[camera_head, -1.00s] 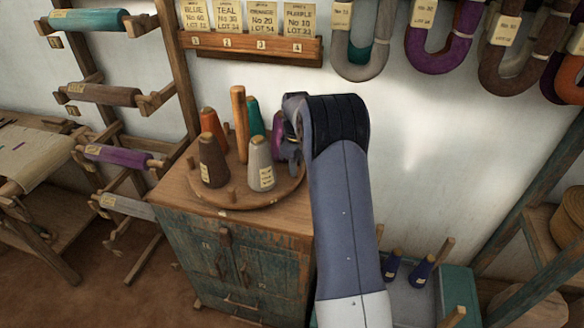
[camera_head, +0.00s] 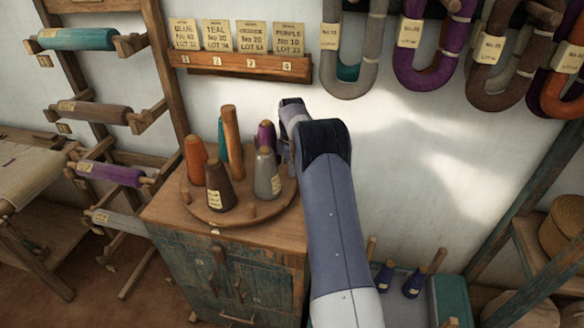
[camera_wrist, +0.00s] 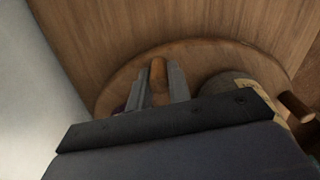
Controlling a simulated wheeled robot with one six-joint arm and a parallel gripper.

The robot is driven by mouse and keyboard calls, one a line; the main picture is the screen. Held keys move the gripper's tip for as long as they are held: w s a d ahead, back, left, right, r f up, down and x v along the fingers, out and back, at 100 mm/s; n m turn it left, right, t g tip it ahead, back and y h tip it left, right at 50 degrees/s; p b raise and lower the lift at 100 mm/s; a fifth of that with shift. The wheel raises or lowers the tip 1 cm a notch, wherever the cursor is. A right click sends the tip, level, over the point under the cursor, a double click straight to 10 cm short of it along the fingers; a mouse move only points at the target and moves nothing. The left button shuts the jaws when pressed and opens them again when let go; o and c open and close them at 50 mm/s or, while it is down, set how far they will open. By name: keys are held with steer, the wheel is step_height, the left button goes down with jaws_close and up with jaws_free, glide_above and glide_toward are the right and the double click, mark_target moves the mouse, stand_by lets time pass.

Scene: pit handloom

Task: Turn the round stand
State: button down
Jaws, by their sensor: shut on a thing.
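The round wooden stand (camera_head: 238,219) sits on top of a cabinet. It has a tall centre post (camera_head: 232,150) and short pegs on its rim. It carries upright cones: orange (camera_head: 196,160), brown (camera_head: 219,187), teal (camera_head: 221,138), purple (camera_head: 265,140) and grey (camera_head: 267,178). My gripper (camera_wrist: 158,88) is at the stand's right side, partly hidden behind my arm in the head view. In the wrist view its fingers are shut on a short wooden peg (camera_wrist: 158,82) of the stand. A pale labelled cone stands close to the right of the fingers.
The weathered cabinet (camera_head: 232,270) stands against a white wall. A card rack (camera_head: 240,65) and hanging yarn hanks (camera_head: 348,70) are on the wall above. A roller rack (camera_head: 110,175) stands left.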

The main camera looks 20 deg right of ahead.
steer(key=shift+w+d+r, duration=0.1)
steer(key=shift+w, duration=0.25)
steer(key=shift+n, duration=0.3)
steer(key=c, duration=1.3)
jaws_free()
step_height(320, 180, up, 11)
steer(key=shift+f+b, duration=0.15)
steer(key=shift+b, duration=0.5)
